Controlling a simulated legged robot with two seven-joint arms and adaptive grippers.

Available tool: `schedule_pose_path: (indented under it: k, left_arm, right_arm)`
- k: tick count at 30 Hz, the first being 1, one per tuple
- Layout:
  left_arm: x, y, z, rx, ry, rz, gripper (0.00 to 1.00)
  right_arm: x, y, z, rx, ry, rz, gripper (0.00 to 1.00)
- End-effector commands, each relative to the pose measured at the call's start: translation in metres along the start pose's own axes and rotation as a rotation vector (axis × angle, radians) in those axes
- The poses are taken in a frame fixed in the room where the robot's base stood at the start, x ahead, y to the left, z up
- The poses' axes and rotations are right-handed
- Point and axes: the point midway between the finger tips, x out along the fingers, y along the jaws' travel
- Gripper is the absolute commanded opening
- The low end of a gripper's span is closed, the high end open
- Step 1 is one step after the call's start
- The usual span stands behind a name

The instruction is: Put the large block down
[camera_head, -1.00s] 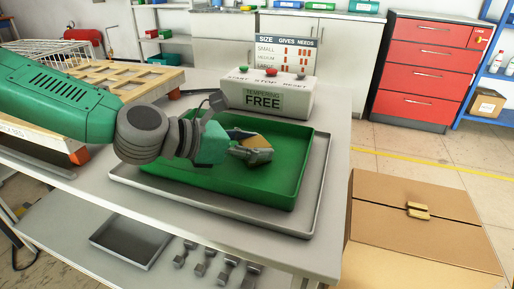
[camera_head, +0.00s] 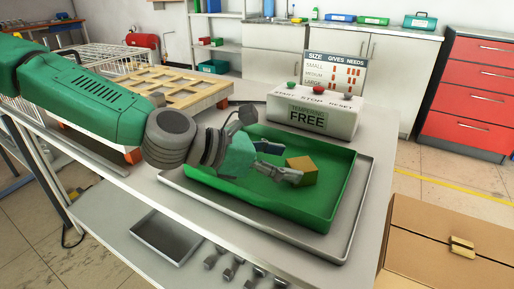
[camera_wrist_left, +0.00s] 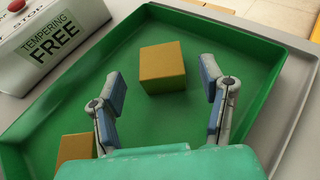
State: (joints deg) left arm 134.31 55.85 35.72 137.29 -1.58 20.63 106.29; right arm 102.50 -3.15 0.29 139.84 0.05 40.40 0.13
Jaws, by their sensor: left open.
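A yellow-tan block (camera_head: 302,171) rests in the green tray (camera_head: 345,190), just beyond the fingertips of my left gripper (camera_head: 282,163). The left wrist view shows this block (camera_wrist_left: 162,67) on the tray floor ahead of and between the open fingers (camera_wrist_left: 163,85), with nothing held. A second tan block (camera_wrist_left: 75,150) shows partly at the lower left of the wrist view, cut off by my gripper body; it is hidden in the head view. Which block is larger is hard to tell. My right gripper is not in view.
A grey tray (camera_head: 345,247) lies under the green one. The control box (camera_head: 318,118) marked "FREE" stands behind, with a size chart (camera_head: 335,72). A wooden grid rack (camera_head: 150,82) is at left. A cardboard box (camera_head: 440,230) stands at lower right.

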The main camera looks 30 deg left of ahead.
Motion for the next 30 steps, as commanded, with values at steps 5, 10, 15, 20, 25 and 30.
schedule_pose_path:
  k: [5, 10, 15, 20, 25, 30]
  left_arm:
    - [-0.044, 0.002, 0.005, -0.006, -0.008, 0.000, 0.64]
    - [-0.066, 0.004, 0.002, -0.006, -0.006, 0.000, 0.64]
    - [-0.073, 0.002, -0.001, -0.005, -0.004, -0.003, 0.64]
    - [-0.073, 0.000, -0.001, -0.002, -0.001, -0.004, 0.64]
    - [-0.073, 0.000, -0.001, -0.002, -0.001, -0.003, 0.64]
    - [-0.074, 0.002, -0.002, -0.004, -0.003, -0.003, 0.64]
  right_arm:
    - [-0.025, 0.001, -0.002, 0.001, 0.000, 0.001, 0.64]
    - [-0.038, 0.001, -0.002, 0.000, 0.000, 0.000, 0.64]
    - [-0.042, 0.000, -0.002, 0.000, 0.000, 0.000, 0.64]
    - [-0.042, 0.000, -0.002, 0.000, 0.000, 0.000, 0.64]
    - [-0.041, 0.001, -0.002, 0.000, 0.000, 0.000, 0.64]
    - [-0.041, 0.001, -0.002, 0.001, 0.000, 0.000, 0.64]
